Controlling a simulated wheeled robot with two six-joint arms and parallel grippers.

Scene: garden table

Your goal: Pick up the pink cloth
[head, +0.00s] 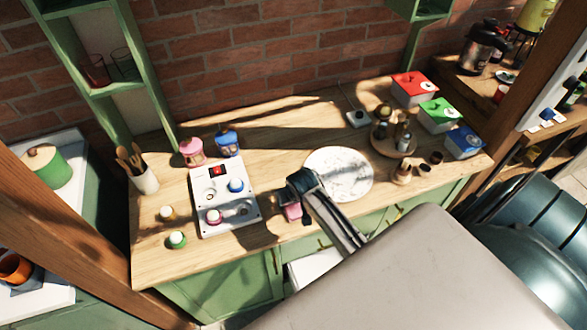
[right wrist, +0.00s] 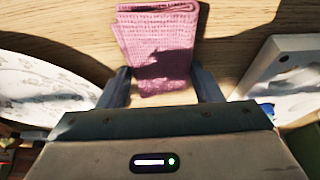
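The pink cloth (right wrist: 160,45) lies folded on the wooden table in the right wrist view, with a dark shadow across it. In the head view only a small part of the cloth (head: 292,212) shows beside my right gripper (head: 298,188). In the right wrist view the two fingers of that gripper (right wrist: 163,88) are spread apart, one on each side of the cloth's near end. The fingers are open, and I cannot tell whether they touch the cloth. My left gripper is in neither view.
A round white marble board (head: 350,180) lies right of the cloth in the head view. Red (head: 412,90), green (head: 437,115) and blue (head: 463,142) lidded boxes stand at the right.

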